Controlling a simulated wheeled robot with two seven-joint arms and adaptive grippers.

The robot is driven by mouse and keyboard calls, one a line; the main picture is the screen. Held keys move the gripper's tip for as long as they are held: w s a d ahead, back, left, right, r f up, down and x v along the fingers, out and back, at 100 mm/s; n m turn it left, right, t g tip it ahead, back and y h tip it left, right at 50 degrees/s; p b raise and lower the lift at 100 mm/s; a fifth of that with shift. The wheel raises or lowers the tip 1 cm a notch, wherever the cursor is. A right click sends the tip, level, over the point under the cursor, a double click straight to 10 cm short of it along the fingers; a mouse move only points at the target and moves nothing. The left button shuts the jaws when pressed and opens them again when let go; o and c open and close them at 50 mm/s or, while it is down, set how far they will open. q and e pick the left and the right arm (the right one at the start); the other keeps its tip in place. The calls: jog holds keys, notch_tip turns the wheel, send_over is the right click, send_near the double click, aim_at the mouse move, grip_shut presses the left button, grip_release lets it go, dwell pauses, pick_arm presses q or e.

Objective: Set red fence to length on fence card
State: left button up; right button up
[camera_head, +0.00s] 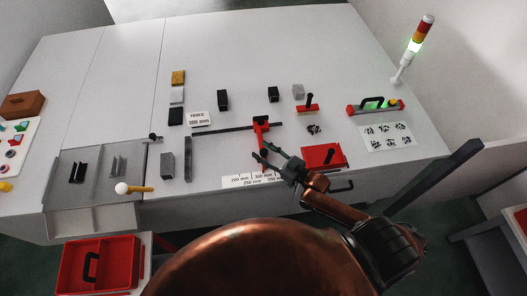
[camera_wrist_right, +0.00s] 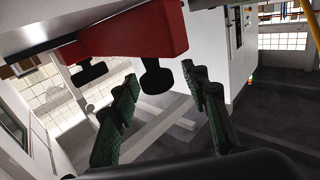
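The red fence (camera_head: 262,134) sits on a dark rail (camera_head: 228,131) on the white table, toward the rail's right end. The fence card (camera_head: 199,118) stands left of it and reads FENCE 300 mm. A white scale strip (camera_head: 240,182) with mm marks lies at the table's front edge. My right gripper (camera_head: 268,156) is just in front of the fence. In the right wrist view, the open green-padded fingers (camera_wrist_right: 163,108) are empty, with a red part (camera_wrist_right: 130,32), seemingly the fence, and its black knob (camera_wrist_right: 155,77) ahead of them. My left gripper is out of view.
A red box (camera_head: 322,156) lies close to the right of my right gripper. A red-based tool (camera_head: 308,108), a level-like red bar (camera_head: 374,108) and several dark and light blocks stand behind. A yellow-handled mallet (camera_head: 136,188) lies at the front left.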

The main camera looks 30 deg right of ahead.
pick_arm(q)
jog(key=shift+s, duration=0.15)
pick_arm(e)
jog(key=v, duration=1.2)
jog(key=shift+a+f, duration=0.1)
dwell(0.3)
